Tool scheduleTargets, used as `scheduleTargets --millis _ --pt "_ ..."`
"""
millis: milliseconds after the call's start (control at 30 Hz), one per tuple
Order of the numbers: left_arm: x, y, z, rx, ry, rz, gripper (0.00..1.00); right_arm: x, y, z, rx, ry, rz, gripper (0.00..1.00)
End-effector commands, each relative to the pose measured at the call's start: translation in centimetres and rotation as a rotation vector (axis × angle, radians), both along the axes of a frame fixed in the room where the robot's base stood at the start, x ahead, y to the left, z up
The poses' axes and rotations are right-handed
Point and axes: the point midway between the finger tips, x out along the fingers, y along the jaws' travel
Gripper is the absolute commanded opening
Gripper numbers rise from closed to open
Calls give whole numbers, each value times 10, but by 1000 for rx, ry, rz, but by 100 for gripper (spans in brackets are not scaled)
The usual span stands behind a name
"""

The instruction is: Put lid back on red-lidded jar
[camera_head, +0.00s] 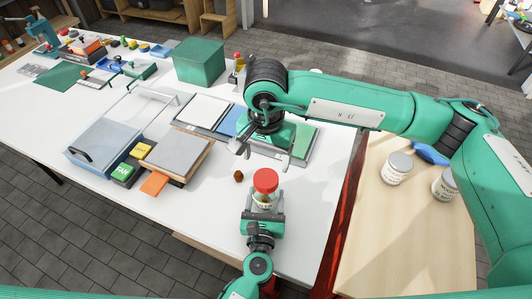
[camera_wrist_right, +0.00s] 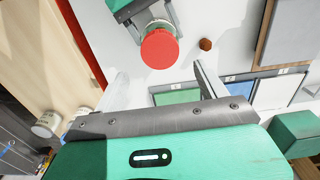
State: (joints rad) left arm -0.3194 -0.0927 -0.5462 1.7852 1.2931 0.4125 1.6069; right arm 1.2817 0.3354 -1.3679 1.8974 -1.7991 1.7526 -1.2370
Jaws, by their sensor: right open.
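A small jar (camera_head: 265,205) with a pale label stands near the front edge of the white table. The red lid (camera_head: 265,181) sits on its top; it also shows in the right wrist view (camera_wrist_right: 160,48). Whether it is fully seated I cannot tell. My left gripper (camera_head: 263,215) is around the jar's lower body, its jaws shut on it. My right gripper (camera_head: 263,156) is open and empty, beyond the jar and apart from the lid. In the wrist view the fingers (camera_wrist_right: 160,80) point towards the lid.
A small brown ball (camera_head: 238,176) lies just left of the jar. A grey-topped box (camera_head: 178,153) and colour-marked trays (camera_head: 203,109) lie further left and behind. White-lidded jars (camera_head: 397,168) stand on the wooden surface at right.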

Motion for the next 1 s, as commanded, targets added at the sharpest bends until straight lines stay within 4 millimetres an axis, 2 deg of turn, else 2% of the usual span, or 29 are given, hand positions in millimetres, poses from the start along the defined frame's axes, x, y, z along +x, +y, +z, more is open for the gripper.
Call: scheduleTargets --millis 300,500,900,1000 --pt "0 0 0 1 0 0 1 -1 -1 -47 -2 4 -2 74" --pt "0 0 0 1 0 0 1 0 0 -69 -1 3 -3 74" --pt "0 0 0 1 0 0 1 0 0 -76 -1 0 -2 74" --pt "0 0 0 1 0 0 1 0 0 -76 -1 0 -2 57"
